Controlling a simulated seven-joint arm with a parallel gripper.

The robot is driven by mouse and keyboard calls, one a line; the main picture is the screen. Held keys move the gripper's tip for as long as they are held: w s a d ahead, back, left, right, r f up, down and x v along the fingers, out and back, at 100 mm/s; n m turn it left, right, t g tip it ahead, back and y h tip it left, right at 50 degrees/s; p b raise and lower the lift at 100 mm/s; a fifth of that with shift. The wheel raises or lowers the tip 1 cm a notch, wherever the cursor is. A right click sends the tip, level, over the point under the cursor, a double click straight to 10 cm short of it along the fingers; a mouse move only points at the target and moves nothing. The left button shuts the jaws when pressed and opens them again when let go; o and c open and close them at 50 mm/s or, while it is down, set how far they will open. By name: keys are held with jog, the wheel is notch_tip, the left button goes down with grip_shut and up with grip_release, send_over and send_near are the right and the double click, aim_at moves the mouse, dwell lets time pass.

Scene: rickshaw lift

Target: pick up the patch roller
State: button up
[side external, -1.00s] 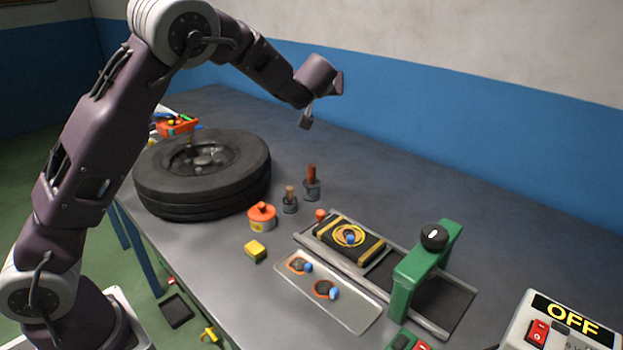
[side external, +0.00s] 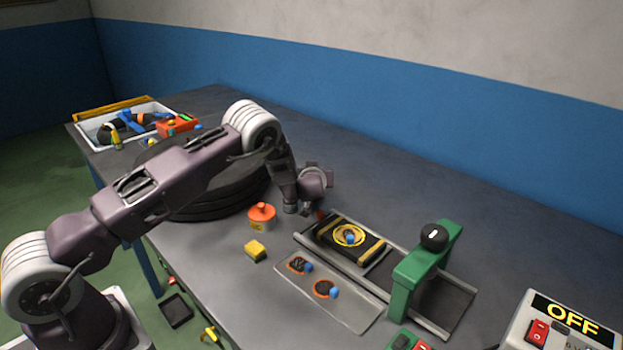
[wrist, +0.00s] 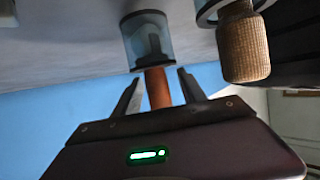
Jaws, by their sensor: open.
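Two handled tools stand handle-out in clear cups in the wrist view. One has a slim reddish-brown handle (wrist: 157,88) and a dark forked shape inside its cup (wrist: 148,40); it looks like the patch roller. The other has a thick ribbed wooden handle (wrist: 242,45), to the right. My gripper (wrist: 158,78) is open, its fingers on either side of the reddish-brown handle, with gaps showing. In the side view my gripper (side external: 306,211) is low over the table beside the tyre, and my arm hides most of the tools and cups.
The tyre (side external: 215,207) is behind my arm. To the right are a tray with patches (side external: 345,313), a rail holding a black pad (side external: 335,248) and a green press (side external: 405,285). The back right table is clear.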

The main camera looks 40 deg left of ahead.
jog(key=shift+w+a, duration=0.1)
grip_shut()
